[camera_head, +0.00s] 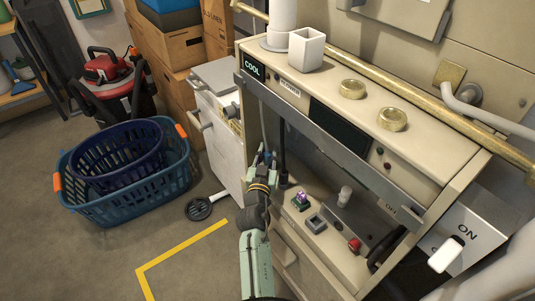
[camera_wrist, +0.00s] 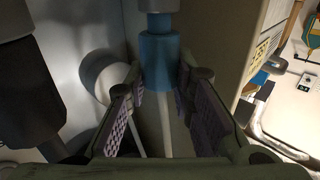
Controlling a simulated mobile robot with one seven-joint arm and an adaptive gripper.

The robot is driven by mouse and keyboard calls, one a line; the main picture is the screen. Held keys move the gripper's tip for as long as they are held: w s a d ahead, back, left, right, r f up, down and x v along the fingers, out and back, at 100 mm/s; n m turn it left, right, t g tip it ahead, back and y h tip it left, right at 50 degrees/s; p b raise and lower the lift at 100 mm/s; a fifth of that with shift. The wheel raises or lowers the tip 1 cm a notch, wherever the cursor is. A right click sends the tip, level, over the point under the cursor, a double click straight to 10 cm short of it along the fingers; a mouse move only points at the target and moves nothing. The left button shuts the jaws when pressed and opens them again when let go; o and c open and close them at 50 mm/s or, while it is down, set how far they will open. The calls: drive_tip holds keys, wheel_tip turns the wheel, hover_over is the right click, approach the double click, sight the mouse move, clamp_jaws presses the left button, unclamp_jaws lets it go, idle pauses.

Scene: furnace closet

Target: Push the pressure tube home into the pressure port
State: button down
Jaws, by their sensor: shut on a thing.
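My gripper (camera_head: 263,157) is inside the left part of the open furnace cabinet (camera_head: 455,160). In the wrist view, its two purple-padded fingers (camera_wrist: 160,100) stand on either side of a pressure tube with a blue sleeve (camera_wrist: 161,62) and a pale, thin length (camera_wrist: 166,125) below it. The gripper is shut on this tube. The tube runs upright in the picture. A grey cylindrical piece (camera_wrist: 160,22) meets the top of the blue sleeve; I cannot tell whether it is the pressure port or how deep the tube sits. In the head view, the contact is too small to make out.
A dark cylinder (camera_wrist: 30,85) stands close left in the wrist view, and a cabinet wall (camera_wrist: 222,60) close right. A metal rail (camera_head: 320,128) crosses the cabinet front above my arm. Blue baskets (camera_head: 125,172) stand on the floor at left.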

drive_tip(key=shift+f+b, duration=0.8)
drive_tip(key=shift+b, duration=0.1)
drive_tip(key=c, duration=1.3)
unclamp_jaws()
drive_tip(key=shift+c, duration=0.2)
drive_tip(key=shift+o, duration=0.2)
drive_tip(key=shift+f, duration=0.1)
